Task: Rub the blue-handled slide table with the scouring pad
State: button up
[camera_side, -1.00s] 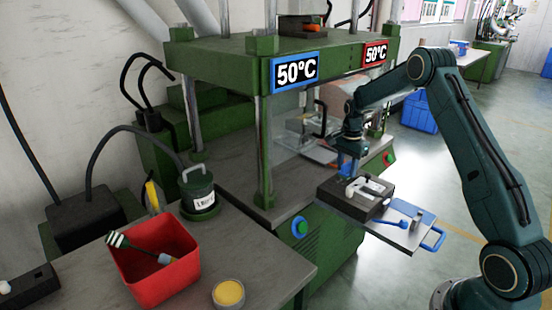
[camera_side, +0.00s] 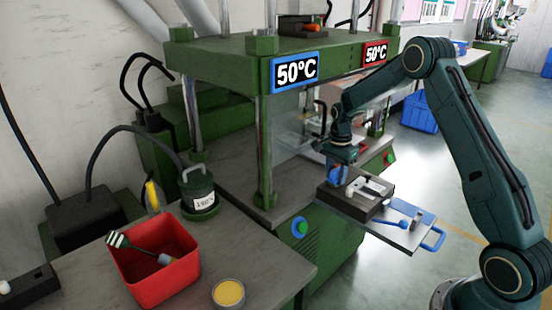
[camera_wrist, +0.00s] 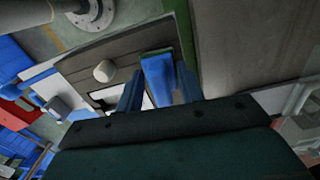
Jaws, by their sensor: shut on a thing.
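The slide table with the blue handle (camera_side: 433,240) sticks out from the front of the press in the side view. A dark mould block (camera_side: 345,205) with pale inserts sits on its inner part. My gripper (camera_side: 338,180) is over the block's left end, its fingers pointing down. In the wrist view my blue fingers (camera_wrist: 158,95) are closed around a blue piece (camera_wrist: 158,72) with a dark green edge, apparently the scouring pad on its holder. Its underside, and whether it touches the block or table, cannot be told.
A blue tool (camera_side: 393,222) and a small metal piece (camera_side: 417,219) lie on the slide table's outer part. The press's upper plate (camera_side: 225,58) and front post (camera_side: 264,150) stand left of my gripper. A red bin (camera_side: 160,285) and yellow tin (camera_side: 228,293) are on the front bench.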

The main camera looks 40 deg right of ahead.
jog(key=shift+d+r, duration=0.1)
jog(key=shift+r, duration=3.7)
